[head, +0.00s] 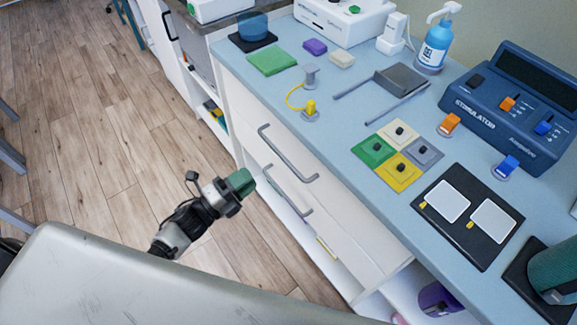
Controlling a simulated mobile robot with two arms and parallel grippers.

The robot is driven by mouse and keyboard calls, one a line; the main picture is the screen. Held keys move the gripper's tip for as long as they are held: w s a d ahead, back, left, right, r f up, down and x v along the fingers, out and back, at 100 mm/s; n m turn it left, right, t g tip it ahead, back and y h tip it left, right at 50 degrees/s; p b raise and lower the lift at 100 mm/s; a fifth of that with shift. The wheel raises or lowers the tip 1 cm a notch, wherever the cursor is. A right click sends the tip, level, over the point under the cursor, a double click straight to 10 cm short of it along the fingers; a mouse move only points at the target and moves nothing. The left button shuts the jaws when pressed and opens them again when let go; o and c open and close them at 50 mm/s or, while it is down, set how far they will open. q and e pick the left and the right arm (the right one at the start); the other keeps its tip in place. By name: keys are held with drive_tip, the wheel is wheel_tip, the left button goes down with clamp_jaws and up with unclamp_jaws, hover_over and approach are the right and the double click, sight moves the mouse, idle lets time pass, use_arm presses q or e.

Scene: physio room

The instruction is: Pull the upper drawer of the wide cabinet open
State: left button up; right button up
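The wide cabinet (226,62) is white with a pale blue top and runs diagonally through the head view. Its upper drawer (340,190) has a grey bar handle (287,156) and looks shut. A second grey bar handle (286,192) sits below it. My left gripper (243,181), with a dark green end, is in front of the cabinet, to the left of the handles. It appears apart from both handles. I cannot make out whether its fingers are open or shut. My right gripper is not in view.
Wooden floor (90,130) is clear to the left. Open shelving below the drawers holds a purple item (436,299).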

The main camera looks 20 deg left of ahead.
sight(280, 153)
use_arm(q)
drive_tip(key=x, duration=0.5)
drive_tip(key=p+x, duration=0.1)
drive_tip(key=x, duration=0.4)
drive_tip(key=shift+w+d+r, duration=0.2)
drive_tip(key=shift+d+r, duration=0.1)
drive_tip(key=shift+d, duration=0.05)
clamp_jaws()
